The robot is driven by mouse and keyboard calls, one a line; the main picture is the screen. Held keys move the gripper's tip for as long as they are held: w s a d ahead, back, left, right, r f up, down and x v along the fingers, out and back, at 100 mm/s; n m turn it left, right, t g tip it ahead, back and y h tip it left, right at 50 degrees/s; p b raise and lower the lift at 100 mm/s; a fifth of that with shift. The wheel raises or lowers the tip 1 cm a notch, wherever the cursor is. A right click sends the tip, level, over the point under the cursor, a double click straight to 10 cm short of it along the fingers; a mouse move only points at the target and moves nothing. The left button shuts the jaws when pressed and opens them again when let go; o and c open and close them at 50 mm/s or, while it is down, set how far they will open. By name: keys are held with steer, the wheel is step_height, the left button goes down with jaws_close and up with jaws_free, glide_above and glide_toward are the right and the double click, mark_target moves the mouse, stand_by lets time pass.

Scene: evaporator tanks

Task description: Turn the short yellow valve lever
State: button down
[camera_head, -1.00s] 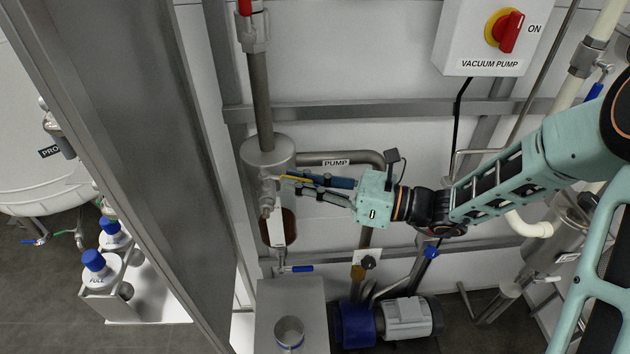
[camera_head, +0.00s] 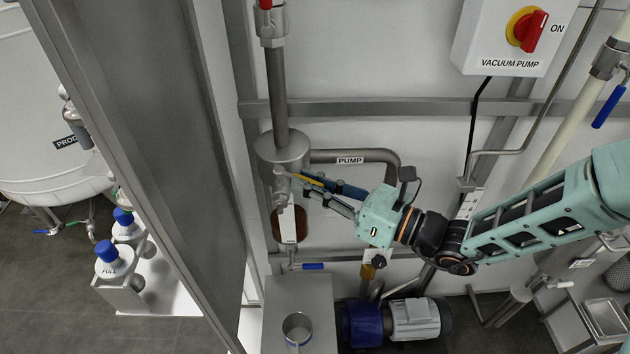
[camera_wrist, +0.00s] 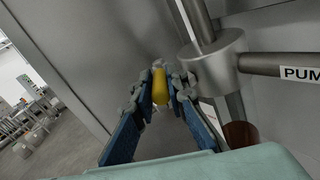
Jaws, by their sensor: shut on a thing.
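The short yellow valve lever (camera_head: 307,179) sticks out to the right from a small valve (camera_head: 281,183) on the front of a grey metal cylinder (camera_head: 284,150). In the wrist view the yellow lever (camera_wrist: 160,86) sits between the two blue fingers, end toward the camera. My gripper (camera_head: 312,187), with its teal body to the right, is shut on the lever, its fingertips close to the valve. The fingers hide part of the lever and valve.
A pipe labelled PUMP (camera_head: 350,158) runs right from the cylinder, just above my gripper. A blue-handled valve (camera_head: 312,266) and a metal box (camera_head: 300,300) are below. A grey upright panel (camera_head: 165,150) stands to the left. The vacuum pump switch (camera_head: 527,30) is at upper right.

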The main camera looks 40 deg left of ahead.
steer(key=c, duration=1.9)
jaws_free()
steer(key=w+d, duration=0.2)
steer(key=d, duration=1)
steer(key=shift+w+a, duration=0.1)
